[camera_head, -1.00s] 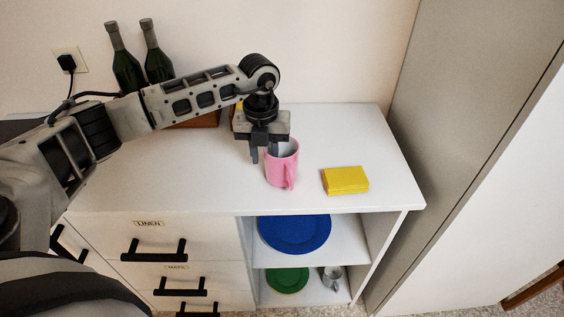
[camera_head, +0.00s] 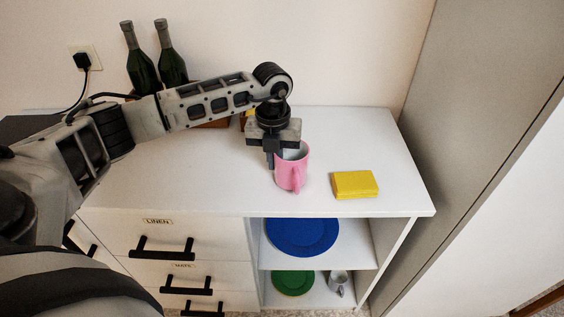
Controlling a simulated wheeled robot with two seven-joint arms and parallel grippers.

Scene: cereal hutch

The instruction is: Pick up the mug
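The pink mug (camera_head: 291,175) stands upright on the white cabinet top (camera_head: 200,180), its handle facing me. My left gripper (camera_head: 277,153) points down over the mug's left rim. One dark finger is outside against the mug's left wall, and the other appears to reach inside the mouth, partly hidden. The fingers look closed on that wall. The mug's base still rests on the top. My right gripper is not in view.
A yellow block (camera_head: 355,184) lies right of the mug. Two dark bottles (camera_head: 143,65) stand at the back left by the wall. A blue plate (camera_head: 302,236), a green plate (camera_head: 293,282) and a grey mug (camera_head: 338,281) sit on shelves below. A tall grey panel (camera_head: 450,110) bounds the right.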

